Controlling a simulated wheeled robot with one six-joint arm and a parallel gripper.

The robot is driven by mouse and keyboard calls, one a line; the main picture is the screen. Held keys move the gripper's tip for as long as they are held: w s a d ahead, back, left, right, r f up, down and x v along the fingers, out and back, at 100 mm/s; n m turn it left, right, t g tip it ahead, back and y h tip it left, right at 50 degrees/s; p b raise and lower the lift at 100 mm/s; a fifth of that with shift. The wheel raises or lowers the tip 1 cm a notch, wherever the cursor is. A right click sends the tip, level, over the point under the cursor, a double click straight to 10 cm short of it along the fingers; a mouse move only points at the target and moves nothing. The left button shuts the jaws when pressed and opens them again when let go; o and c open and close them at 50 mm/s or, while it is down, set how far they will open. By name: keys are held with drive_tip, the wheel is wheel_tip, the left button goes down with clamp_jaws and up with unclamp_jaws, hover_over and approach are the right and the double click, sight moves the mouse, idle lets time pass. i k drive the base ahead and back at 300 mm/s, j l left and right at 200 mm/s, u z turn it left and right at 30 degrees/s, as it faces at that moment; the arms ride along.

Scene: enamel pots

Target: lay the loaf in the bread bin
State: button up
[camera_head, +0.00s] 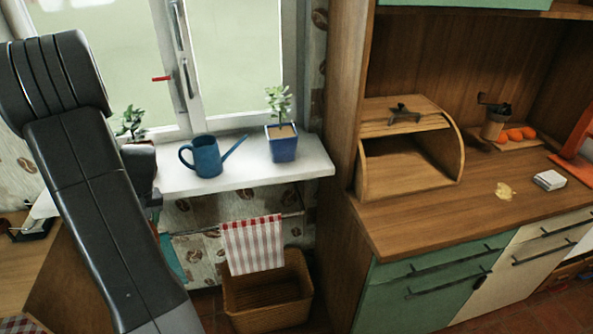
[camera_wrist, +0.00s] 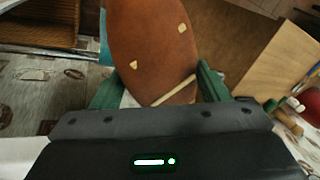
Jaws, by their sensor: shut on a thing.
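The loaf (camera_wrist: 148,40) is brown with pale marks and fills the upper middle of the wrist view. My gripper (camera_wrist: 158,88) has its two green fingers on either side of the loaf's near end and is shut on it. The loaf's far end runs out of the picture. In the head view my arm hides the loaf and most of the gripper. The wooden bread bin (camera_head: 449,150) stands on the counter at the right, its front open and its inside dark. My gripper is well to the left of it.
A dark object (camera_head: 404,114) lies on top of the bin. A blue watering can (camera_head: 207,157) and a potted plant (camera_head: 283,142) stand on the windowsill. A tall wooden panel (camera_head: 343,100) stands between window and bin.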

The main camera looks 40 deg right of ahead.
sight(404, 177)
drive_tip(key=z, duration=0.45)
drive_tip(key=k+j+z, duration=0.1)
drive_tip(key=z, duration=0.75)
drive_tip(key=k, duration=0.05)
